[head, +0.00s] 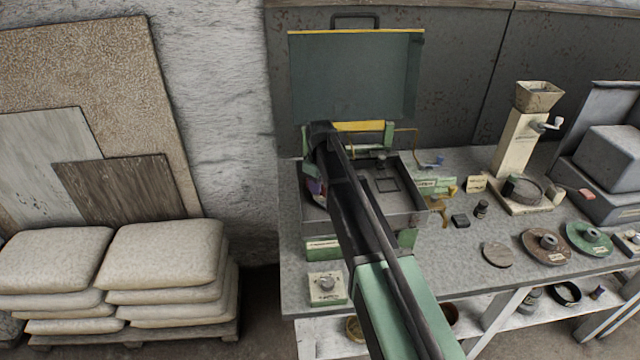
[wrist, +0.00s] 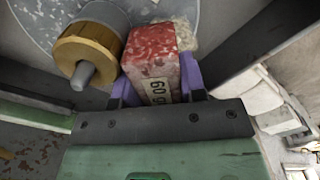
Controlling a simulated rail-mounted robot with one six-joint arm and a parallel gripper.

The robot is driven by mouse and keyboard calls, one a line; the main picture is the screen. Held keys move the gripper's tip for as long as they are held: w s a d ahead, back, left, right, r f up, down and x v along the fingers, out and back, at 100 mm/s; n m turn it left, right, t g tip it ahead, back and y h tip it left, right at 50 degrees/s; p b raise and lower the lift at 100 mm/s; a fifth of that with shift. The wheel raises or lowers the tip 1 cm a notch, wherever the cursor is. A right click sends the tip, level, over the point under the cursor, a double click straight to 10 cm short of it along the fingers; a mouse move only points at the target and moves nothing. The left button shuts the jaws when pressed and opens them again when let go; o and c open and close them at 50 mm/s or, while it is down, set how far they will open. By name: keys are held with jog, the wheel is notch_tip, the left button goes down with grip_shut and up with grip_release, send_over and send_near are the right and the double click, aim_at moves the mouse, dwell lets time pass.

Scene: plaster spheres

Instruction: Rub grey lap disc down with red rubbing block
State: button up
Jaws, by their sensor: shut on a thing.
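The red rubbing block (wrist: 152,55), with a worn red top and a pale label, is gripped between the purple fingers of my gripper (wrist: 157,85) in the wrist view. The grey lap disc (wrist: 38,22) lies beyond it at the top, partly cut off. A pale smear (wrist: 184,36) shows on the disc beside the block. A brass-coloured collar with a grey spindle end (wrist: 84,58) stands left of the block. The block's far end overlaps the disc; I cannot tell whether they touch. In the head view my arm hides most of the gripper, the block and the disc.
An open case with a raised green lid (head: 355,75) stands on the bench around my arm's end. Right of it are a hopper machine (head: 520,145), a brown disc (head: 535,250) and a green disc (head: 578,244). Stacked sacks (head: 165,250) stand at left.

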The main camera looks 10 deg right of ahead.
jog(key=shift+f+b, duration=0.35)
jog(key=shift+f, duration=0.05)
jog(key=shift+r, duration=0.1)
jog(key=shift+w+a, duration=0.35)
jog(key=shift+w, duration=0.1)
jog(key=shift+w+a, duration=0.35)
jog(key=shift+w, duration=0.05)
jog(key=shift+s+d, duration=0.75)
jog(key=shift+s, duration=0.15)
jog(key=shift+s+d+r, duration=0.1)
jog(key=shift+s+d, duration=0.15)
jog(key=shift+s, duration=0.25)
jog(key=shift+s+d, duration=0.2)
jog(key=shift+s, duration=0.25)
